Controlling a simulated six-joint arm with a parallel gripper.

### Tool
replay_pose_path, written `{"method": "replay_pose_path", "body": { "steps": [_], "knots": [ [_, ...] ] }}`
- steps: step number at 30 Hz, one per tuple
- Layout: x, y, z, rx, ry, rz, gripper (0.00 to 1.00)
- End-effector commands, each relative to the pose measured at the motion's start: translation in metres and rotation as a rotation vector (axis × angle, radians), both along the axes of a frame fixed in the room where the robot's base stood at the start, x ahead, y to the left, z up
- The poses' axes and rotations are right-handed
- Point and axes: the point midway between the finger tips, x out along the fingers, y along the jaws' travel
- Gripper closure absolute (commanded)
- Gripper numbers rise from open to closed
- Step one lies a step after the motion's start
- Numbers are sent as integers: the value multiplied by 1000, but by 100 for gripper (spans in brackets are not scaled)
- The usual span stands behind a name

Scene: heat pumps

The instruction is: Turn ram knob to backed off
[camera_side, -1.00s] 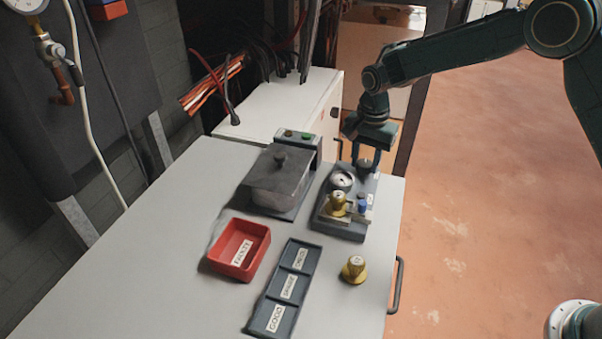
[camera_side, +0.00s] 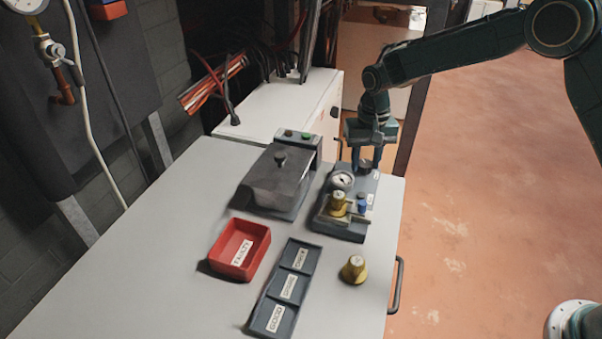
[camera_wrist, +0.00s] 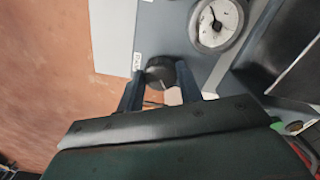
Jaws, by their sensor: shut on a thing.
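The ram knob (camera_wrist: 160,72) is a dark round knob at the far end of the grey test fixture (camera_side: 345,231). In the wrist view my gripper (camera_wrist: 161,84) has one finger on each side of it and is shut on it. A pale mark shows on the knob's near side. In the side view my gripper (camera_side: 366,164) points down over the fixture's far end, and its fingers partly hide the knob. A white dial gauge (camera_wrist: 217,24) sits beside the knob; it also shows in the side view (camera_side: 343,180). The knob's setting label is too small to read.
A brass part (camera_side: 339,203) and a blue cap (camera_side: 362,205) are on the fixture's near end. Another brass part (camera_side: 354,269) stands on the table. A lidded grey box (camera_side: 275,178), red tray (camera_side: 262,241) and three-compartment tray (camera_side: 262,318) are to the left.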

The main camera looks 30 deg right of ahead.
Motion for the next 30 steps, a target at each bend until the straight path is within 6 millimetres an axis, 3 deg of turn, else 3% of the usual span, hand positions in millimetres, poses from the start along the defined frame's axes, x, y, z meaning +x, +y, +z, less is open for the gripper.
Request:
{"method": "replay_pose_path", "body": {
  "steps": [21, 30],
  "knots": [
    [0, -1, 1, 1, -1, 673, 87],
    [0, -1, 1, 0, -1, 866, 87]
  ]
}}
